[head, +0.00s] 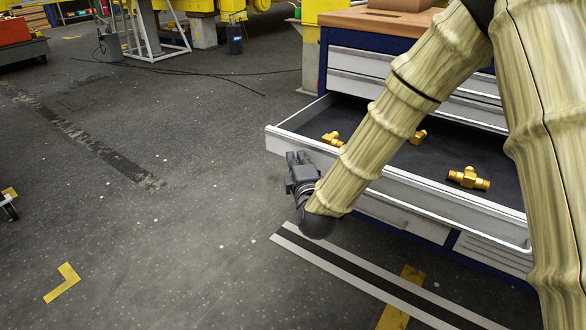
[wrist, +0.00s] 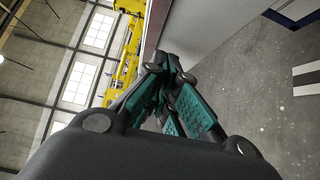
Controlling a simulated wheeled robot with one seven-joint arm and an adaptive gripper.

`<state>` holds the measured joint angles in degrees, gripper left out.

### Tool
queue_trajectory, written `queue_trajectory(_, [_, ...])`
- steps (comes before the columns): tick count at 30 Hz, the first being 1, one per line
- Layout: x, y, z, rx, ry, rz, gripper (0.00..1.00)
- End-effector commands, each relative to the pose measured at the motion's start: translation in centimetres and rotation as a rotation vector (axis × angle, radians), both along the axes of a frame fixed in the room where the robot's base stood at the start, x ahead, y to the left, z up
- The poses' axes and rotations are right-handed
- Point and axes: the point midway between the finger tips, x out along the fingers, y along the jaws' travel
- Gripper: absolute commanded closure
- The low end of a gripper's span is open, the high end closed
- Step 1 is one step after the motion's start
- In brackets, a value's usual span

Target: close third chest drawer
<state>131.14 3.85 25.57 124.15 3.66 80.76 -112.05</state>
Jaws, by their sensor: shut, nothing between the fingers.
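The chest (head: 408,62) is blue with light grey drawer fronts and a wooden top, on the right of the head view. One drawer (head: 400,185) stands pulled out and holds several brass fittings (head: 468,178). My gripper (head: 297,160) is shut and empty. It is just in front of the left part of the open drawer's front in the head view. I cannot tell whether it touches. In the wrist view my gripper's fingers (wrist: 168,75) are together. A grey panel edge, probably the drawer front (wrist: 200,28), runs beside them. My arm hides part of the drawer.
Lower drawers (head: 404,218) under the open one look shut. The grey floor (head: 170,220) left of the chest is mostly clear. Floor stripes (head: 350,275) lie in front of the chest. Yellow machinery (head: 200,10) and thin cables (head: 190,75) are further back.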

Motion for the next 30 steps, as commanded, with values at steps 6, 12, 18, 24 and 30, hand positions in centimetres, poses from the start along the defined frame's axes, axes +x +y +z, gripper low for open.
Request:
queue_trajectory(6, [0.9, -0.6, -0.1, 0.001, 0.000, -0.001, 1.00])
queue_trajectory(12, [1.0, -0.7, 0.0, 0.000, 0.000, 0.000, 1.00])
queue_trajectory(18, [1.0, -0.7, 0.0, 0.000, 0.000, 0.000, 1.00])
queue_trajectory(24, [1.7, -1.1, 0.1, -0.002, -0.001, 0.000, 1.00])
queue_trajectory(30, [4.2, -2.9, 0.3, -0.004, -0.003, -0.001, 1.00])
